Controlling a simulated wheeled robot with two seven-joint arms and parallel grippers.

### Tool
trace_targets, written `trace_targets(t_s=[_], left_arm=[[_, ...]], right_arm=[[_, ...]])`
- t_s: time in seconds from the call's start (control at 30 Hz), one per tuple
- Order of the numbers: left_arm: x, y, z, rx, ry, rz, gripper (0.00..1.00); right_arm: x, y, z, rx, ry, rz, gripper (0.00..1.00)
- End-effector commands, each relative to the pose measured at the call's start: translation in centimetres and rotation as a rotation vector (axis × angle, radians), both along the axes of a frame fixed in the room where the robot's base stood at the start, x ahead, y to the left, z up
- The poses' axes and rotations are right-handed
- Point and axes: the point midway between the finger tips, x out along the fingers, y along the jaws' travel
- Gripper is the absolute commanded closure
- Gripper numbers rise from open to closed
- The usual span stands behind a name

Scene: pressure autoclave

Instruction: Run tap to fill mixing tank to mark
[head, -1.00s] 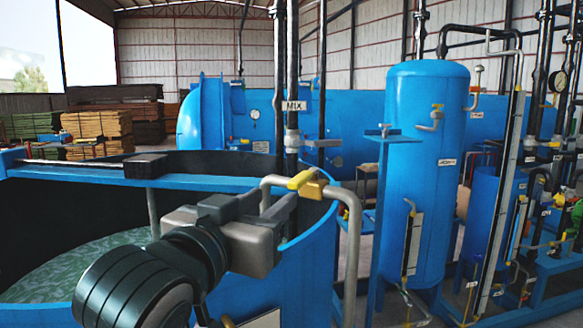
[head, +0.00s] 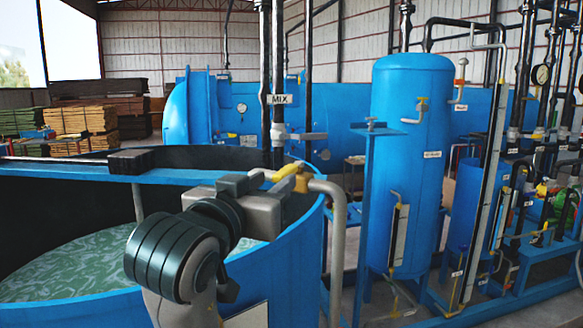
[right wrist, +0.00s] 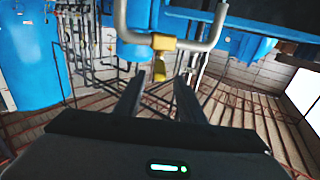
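The mixing tank (head: 289,262) is the big open blue tank at the left in the head view, with greenish liquid (head: 120,262) low inside its dark wall. A fill mark cannot be made out. The tap (head: 287,174) is a yellow-handled valve on a bent grey pipe over the tank's right rim. It also shows in the right wrist view (right wrist: 163,42), its yellow handle pointing toward my gripper. My right gripper (right wrist: 158,92) is open, its fingers apart and empty, just short of the handle. In the head view its fingertips are hard to separate from the tap. My left gripper is out of view.
A blue beam (head: 70,170) crosses the tank top. Dark vertical pipes with a MIX sign (head: 279,99) stand behind the tap. A tall blue vessel (head: 408,150) with gauges and pipework stands to the right. Stacked timber (head: 80,118) lies at the back left.

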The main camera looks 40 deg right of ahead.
Motion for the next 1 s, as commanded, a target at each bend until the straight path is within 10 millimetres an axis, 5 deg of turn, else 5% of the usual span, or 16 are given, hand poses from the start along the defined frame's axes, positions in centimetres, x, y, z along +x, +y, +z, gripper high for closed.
trace_targets(t_s=[0.5,1.0], left_arm=[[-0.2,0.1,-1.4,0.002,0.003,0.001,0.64],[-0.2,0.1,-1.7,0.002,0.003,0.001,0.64]], right_arm=[[3.8,-7.7,-0.1,0.0,0.001,-0.004,0.64],[5.1,-9.8,0.0,0.0,-0.001,0.0,0.64]])
